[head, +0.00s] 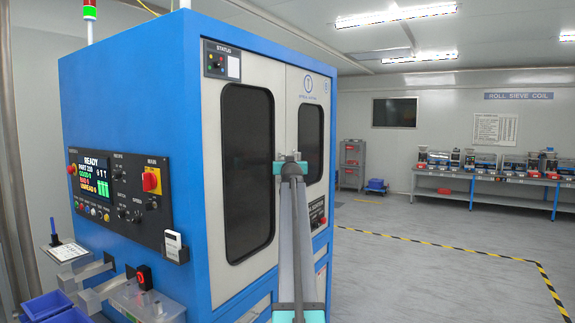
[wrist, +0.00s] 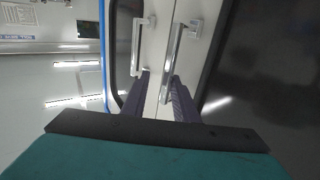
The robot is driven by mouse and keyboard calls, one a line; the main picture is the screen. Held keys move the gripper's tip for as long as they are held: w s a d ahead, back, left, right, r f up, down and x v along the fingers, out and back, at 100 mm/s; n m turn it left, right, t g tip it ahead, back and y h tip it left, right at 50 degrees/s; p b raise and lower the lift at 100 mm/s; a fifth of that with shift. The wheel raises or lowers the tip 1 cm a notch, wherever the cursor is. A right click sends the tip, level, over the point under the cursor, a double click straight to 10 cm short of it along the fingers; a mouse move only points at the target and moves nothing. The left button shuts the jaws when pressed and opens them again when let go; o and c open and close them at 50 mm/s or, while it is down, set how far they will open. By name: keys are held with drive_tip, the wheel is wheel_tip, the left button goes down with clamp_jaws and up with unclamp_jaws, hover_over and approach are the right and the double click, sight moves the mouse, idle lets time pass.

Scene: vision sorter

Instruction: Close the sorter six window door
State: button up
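The sorter (head: 125,75) is a tall blue cabinet with two pale doors side by side, each with a dark window. The left door (head: 215,120) and the right door (head: 309,84) look flush or nearly so in the head view; I cannot tell whether a small gap is left. My gripper (head: 290,157) is in front of the seam between them, and my arm hides part of the right door. In the wrist view two metal handles show, one (wrist: 138,48) left and one (wrist: 174,55) right of the seam. My gripper's dark fingers (wrist: 160,76) are apart, with the right handle's end between them.
A control panel (head: 117,195) with a lit screen is on the sorter's left side. Blue bins (head: 47,306) and a clear box (head: 148,304) are below it. A long bench (head: 480,178) with equipment stands at the back right. The floor (head: 400,275) to the right is clear.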

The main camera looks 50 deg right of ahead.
drive_tip(key=shift+a+f, duration=0.1)
drive_tip(key=b+v, duration=0.3)
drive_tip(key=v, duration=1)
drive_tip(key=shift+s+a, duration=0.15)
drive_tip(key=shift+s, duration=0.15)
idle(0.7)
